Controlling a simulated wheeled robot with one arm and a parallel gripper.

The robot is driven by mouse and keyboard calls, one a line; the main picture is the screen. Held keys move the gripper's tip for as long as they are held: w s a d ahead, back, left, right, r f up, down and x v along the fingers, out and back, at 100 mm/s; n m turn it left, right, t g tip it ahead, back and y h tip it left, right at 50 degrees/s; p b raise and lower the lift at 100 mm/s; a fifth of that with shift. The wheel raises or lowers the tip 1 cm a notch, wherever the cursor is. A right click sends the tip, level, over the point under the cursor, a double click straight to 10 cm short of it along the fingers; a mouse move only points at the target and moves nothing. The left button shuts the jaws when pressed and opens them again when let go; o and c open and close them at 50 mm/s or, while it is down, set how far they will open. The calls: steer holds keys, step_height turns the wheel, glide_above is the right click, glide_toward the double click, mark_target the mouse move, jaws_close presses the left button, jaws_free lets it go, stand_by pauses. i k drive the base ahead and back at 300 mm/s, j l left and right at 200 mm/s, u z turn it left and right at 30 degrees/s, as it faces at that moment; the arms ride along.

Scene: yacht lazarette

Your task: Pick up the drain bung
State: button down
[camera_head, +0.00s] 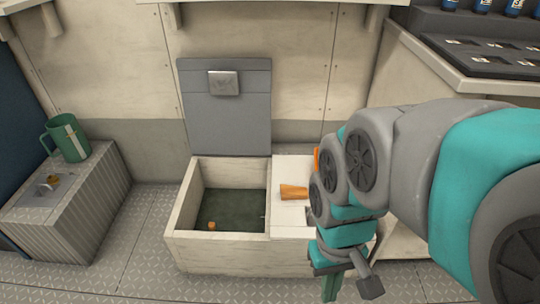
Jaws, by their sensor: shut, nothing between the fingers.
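A tapered orange-brown plug (293,192) lies on its side on the pale top right of the open locker. A much smaller orange-brown piece (212,226) sits on the dark floor of the locker (218,256), near its front left. I cannot tell for certain which of the two is the drain bung. My gripper (345,286) points down at the lower right, in front of the pale top and apart from both pieces. It is shut and empty. My arm hides the right part of the pale top (290,218).
The locker's grey lid (228,120) stands upright behind it. A green jug (68,139) stands on a ribbed metal box (75,205) at the left. Part of another orange thing (317,159) shows behind my arm. A counter is at the right. Floor between box and locker is clear.

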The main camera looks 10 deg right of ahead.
mark_target(212, 225)
steer(key=i+j+u, duration=0.2)
steer(key=i+u, duration=0.15)
steer(key=u, duration=0.15)
steer(key=j+z, duration=0.4)
steer(key=j, duration=0.45)
steer(key=i, duration=0.4)
steer(key=j+z, duration=0.15)
steer(key=z, duration=0.2)
steer(key=j+z, duration=0.2)
steer(key=z, duration=0.15)
steer(key=j+z, duration=0.2)
steer(key=z, duration=0.15)
steer(key=i+j, duration=0.05)
